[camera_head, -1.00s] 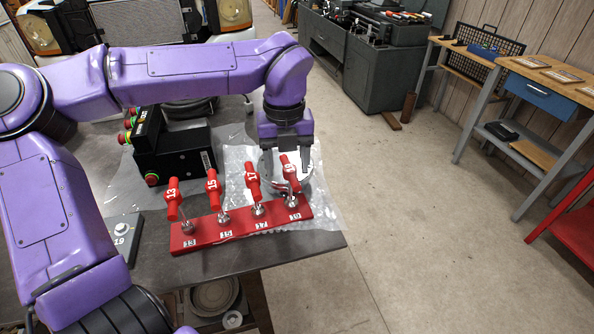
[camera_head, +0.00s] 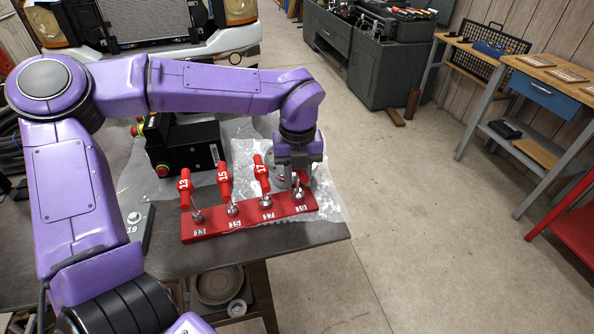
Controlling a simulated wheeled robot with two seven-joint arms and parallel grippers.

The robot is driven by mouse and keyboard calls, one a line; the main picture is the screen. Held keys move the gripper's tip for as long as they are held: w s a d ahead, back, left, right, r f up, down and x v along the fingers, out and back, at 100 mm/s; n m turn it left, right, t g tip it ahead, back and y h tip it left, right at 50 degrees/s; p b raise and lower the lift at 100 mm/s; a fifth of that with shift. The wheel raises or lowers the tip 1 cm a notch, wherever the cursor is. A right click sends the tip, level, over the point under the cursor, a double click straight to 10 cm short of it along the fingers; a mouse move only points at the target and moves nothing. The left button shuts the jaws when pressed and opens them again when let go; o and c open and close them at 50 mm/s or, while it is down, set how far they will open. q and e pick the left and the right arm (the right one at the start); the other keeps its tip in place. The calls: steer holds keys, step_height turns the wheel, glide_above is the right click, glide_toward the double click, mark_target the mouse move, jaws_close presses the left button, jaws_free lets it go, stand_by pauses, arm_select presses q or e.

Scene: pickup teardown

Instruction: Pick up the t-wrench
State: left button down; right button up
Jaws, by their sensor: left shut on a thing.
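A red rack (camera_head: 250,217) on the table's front part holds several t-wrenches with red handles and metal lower ends. The wrenches marked 13 (camera_head: 185,188), 15 (camera_head: 224,181) and 17 (camera_head: 262,173) stand tilted in a row. My left gripper (camera_head: 299,181) points down at the rack's right end and is shut on the rightmost t-wrench (camera_head: 299,200). Its jaws hide most of that handle, and I cannot read its number. The lower metal end is still at the rack. My right gripper is not in view.
A black box (camera_head: 180,146) with red buttons stands behind the rack on clear plastic sheeting (camera_head: 329,207). The table edge (camera_head: 300,243) is close in front. Open floor lies to the right.

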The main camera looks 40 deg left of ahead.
arm_select(q)
step_height(320, 180, up, 10)
steer(key=shift+f+b, duration=0.15)
steer(key=shift+b, duration=0.45)
steer(key=shift+a, duration=0.1)
steer(key=c, duration=1.8)
jaws_free()
jaws_close()
